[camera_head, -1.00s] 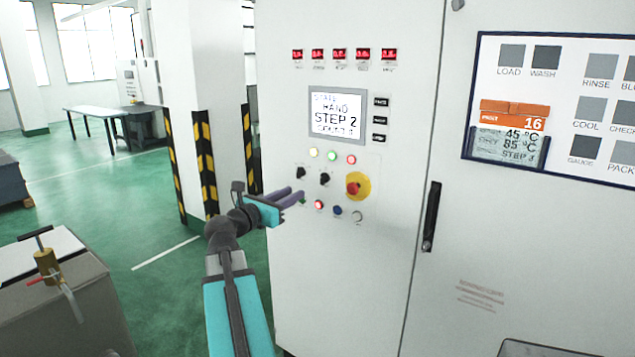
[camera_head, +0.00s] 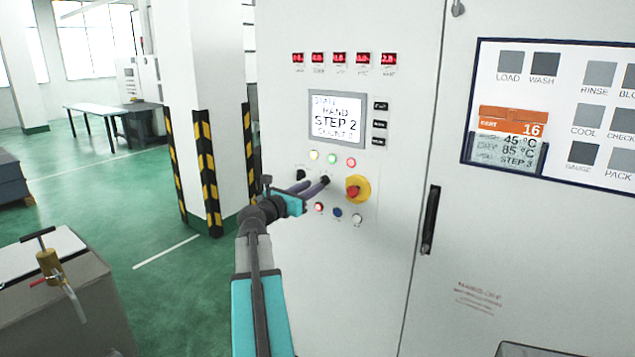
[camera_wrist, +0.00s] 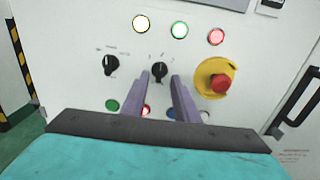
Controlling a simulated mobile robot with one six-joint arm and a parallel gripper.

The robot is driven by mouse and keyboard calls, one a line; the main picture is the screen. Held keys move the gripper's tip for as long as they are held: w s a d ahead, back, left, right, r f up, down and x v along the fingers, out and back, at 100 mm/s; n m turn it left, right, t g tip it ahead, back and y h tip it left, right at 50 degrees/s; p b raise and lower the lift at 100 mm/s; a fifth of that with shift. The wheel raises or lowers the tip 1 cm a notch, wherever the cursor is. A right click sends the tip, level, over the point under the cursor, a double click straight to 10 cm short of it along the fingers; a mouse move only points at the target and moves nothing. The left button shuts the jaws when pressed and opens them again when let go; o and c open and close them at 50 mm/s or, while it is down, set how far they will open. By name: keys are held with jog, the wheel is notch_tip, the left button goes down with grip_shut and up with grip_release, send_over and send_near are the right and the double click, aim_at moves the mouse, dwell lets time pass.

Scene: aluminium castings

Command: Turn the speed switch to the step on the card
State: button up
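The speed switch, a black rotary knob (camera_wrist: 159,70), is on the cabinet panel, right of a second black knob (camera_wrist: 111,65). My gripper (camera_wrist: 163,78) is open, with its two purple fingers one on each side of the right knob's lower part; I cannot tell whether they touch it. In the head view my gripper (camera_head: 312,186) is at the knobs and partly hides them. The display (camera_head: 337,119) reads HAND and STEP 2. The card (camera_head: 508,137) hangs on the board at right, with an orange band marked 16, and its last line reads STEP 3.
A red emergency button (camera_head: 354,190) on a yellow disc is close right of the knob. Lit lamps (camera_wrist: 179,30) are above, and several buttons (camera_head: 337,212) are below. A black door handle (camera_head: 431,219) is further right. A striped pillar (camera_head: 207,170) stands left.

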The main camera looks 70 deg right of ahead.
aim_at(321, 181)
jog(key=shift+p+x, duration=0.45)
jog(key=shift+x, duration=1.8)
grip_shut()
